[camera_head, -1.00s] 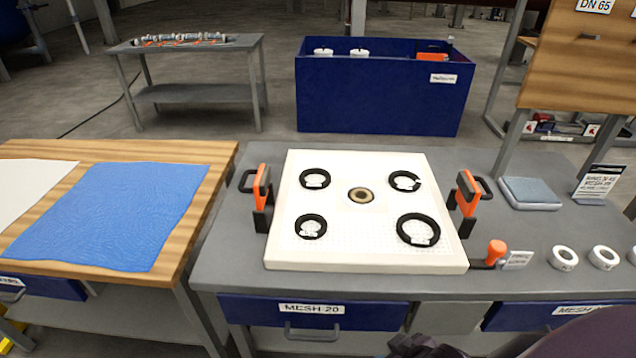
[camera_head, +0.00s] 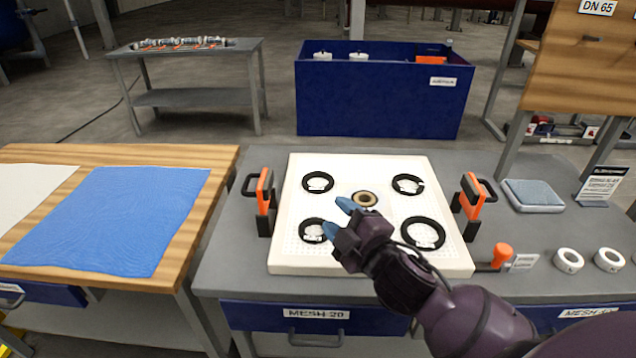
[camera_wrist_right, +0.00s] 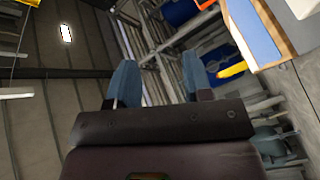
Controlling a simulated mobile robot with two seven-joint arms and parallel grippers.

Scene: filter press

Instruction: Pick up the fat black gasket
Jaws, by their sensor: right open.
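Black ring gaskets lie on the white plate (camera_head: 290,262), near its corners. The lower-right gasket (camera_head: 441,240) looks the largest and thickest. The lower-left gasket (camera_head: 303,238) is partly hidden by my right gripper. My right gripper (camera_head: 337,218) is open and empty above the left-middle of the plate, its blue fingertips pointing left. They also show in the right wrist view (camera_wrist_right: 159,63), with nothing between them. My left gripper is out of view.
Orange-and-black clamps (camera_head: 264,190) (camera_head: 471,195) flank the plate. An orange knob (camera_head: 502,253) and white rings (camera_head: 569,260) are at right. A blue bin (camera_head: 380,100) stands behind.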

